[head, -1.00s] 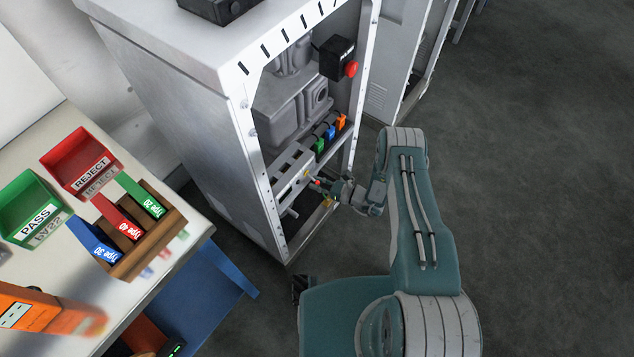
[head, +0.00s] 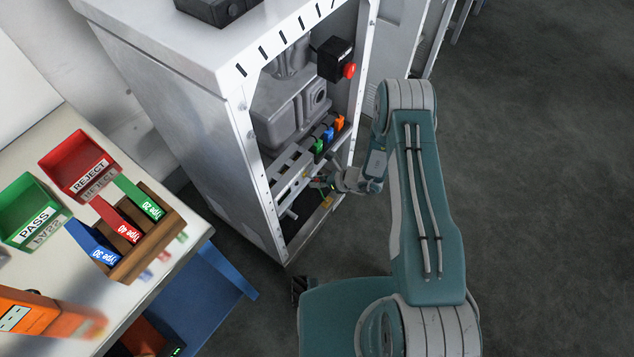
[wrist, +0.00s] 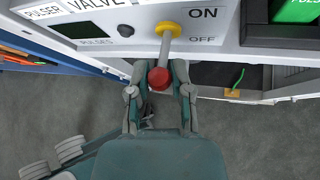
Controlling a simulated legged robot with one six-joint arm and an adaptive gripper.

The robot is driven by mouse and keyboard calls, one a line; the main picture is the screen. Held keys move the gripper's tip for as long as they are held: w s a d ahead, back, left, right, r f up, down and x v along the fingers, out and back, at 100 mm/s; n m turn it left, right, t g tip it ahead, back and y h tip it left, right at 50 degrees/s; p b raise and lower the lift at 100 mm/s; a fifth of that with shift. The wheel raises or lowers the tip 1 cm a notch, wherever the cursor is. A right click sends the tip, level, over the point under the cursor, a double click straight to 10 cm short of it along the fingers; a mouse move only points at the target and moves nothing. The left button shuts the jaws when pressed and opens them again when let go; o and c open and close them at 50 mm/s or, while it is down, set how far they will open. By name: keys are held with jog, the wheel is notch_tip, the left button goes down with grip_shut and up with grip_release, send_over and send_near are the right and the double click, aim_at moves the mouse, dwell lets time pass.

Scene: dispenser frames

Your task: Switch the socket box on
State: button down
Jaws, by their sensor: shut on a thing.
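The socket box (wrist: 100,42) is a light panel low in the open cabinet. In the wrist view it carries ON and OFF marks, ON above OFF. Its lever (wrist: 164,50) has a yellow base, a grey rod and a red ball knob (wrist: 159,78). The rod points out toward my gripper, and I cannot tell which mark it is set to. My gripper (wrist: 160,84) has a finger on each side of the red knob and is shut on it. In the head view my gripper (head: 332,183) is at the cabinet's lower opening and hides most of the lever.
The cabinet's front frame (head: 262,185) stands close around my gripper. Blue, green and orange modules (head: 328,132) sit above it, and a red button (head: 350,71) higher up. A table (head: 185,232) with bins and a rack is at left. The floor at right is clear.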

jog(key=shift+w+a+r+m+g+h, duration=0.15)
jog(key=shift+r+g+h, duration=0.2)
jog(key=shift+h, duration=0.3)
jog(key=shift+w+a+r+m+g+h, duration=0.15)
jog(key=shift+r+g+h, duration=0.2)
jog(key=shift+h, duration=0.3)
jog(key=shift+d, duration=0.1)
jog(key=c, duration=0.5)
grip_release()
jog(key=v, duration=1.1)
jog(key=shift+d+r, duration=0.15)
jog(key=shift+r, duration=0.2)
